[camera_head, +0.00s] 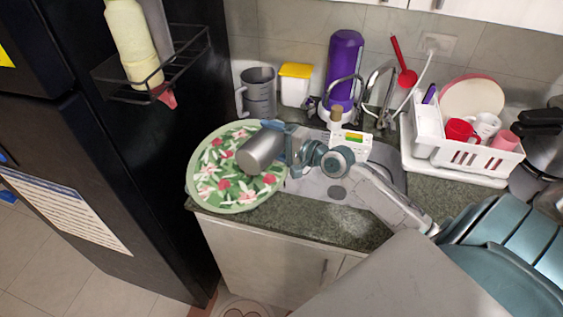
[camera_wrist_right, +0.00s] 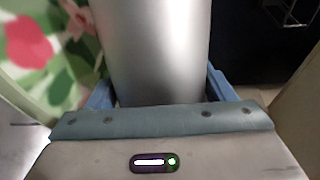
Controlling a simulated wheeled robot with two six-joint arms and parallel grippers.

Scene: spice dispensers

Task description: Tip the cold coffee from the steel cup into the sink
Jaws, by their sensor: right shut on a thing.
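The steel cup (camera_head: 261,151) is a plain silver cylinder, tilted well over in the head view. My right gripper (camera_head: 283,143) is shut on it and holds it above the green floral tray (camera_head: 236,197). In the right wrist view the cup (camera_wrist_right: 153,50) stands between the blue fingers of the gripper (camera_wrist_right: 155,95). The cup's inside and any coffee are hidden. The sink (camera_head: 318,187) is just right of the cup, partly covered by my right arm. My left gripper is not in view.
A grey mug (camera_head: 258,92), a yellow-lidded container (camera_head: 295,84) and a purple bottle (camera_head: 343,68) stand behind. The faucet (camera_head: 377,88) rises at the sink's back. A white dish rack (camera_head: 470,157) stands right. The black fridge (camera_head: 120,150) closes off the left.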

